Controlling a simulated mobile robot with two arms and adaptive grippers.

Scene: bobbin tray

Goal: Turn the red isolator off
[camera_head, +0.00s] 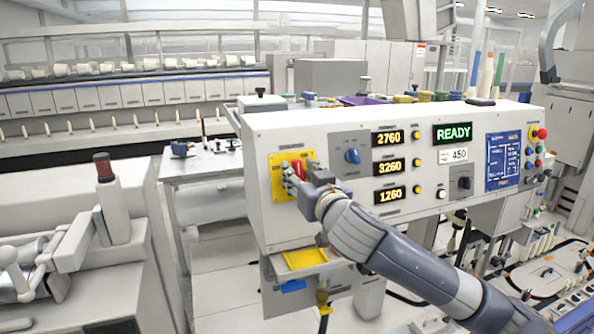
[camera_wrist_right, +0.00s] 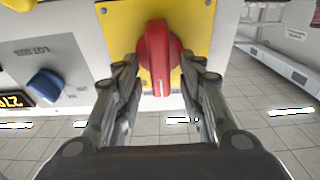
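The red isolator handle (camera_wrist_right: 158,58) sits on a yellow plate (camera_wrist_right: 118,28) at the left end of the white control panel. In the wrist view the handle runs nearly upright in the picture. In the head view the isolator (camera_head: 298,169) shows only in part behind my right gripper (camera_head: 296,180). My right gripper (camera_wrist_right: 160,66) also shows in the wrist view, with one finger on each side of the handle. Its fingers are spread, and I cannot tell whether they touch the handle. My left gripper is not in view.
A blue knob (camera_head: 352,156) and three number displays (camera_head: 388,138) are right of the yellow plate. A green READY display (camera_head: 453,133) is lit. A yellow tray (camera_head: 305,259) hangs below the panel. A grey side table (camera_head: 200,165) stands to the left.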

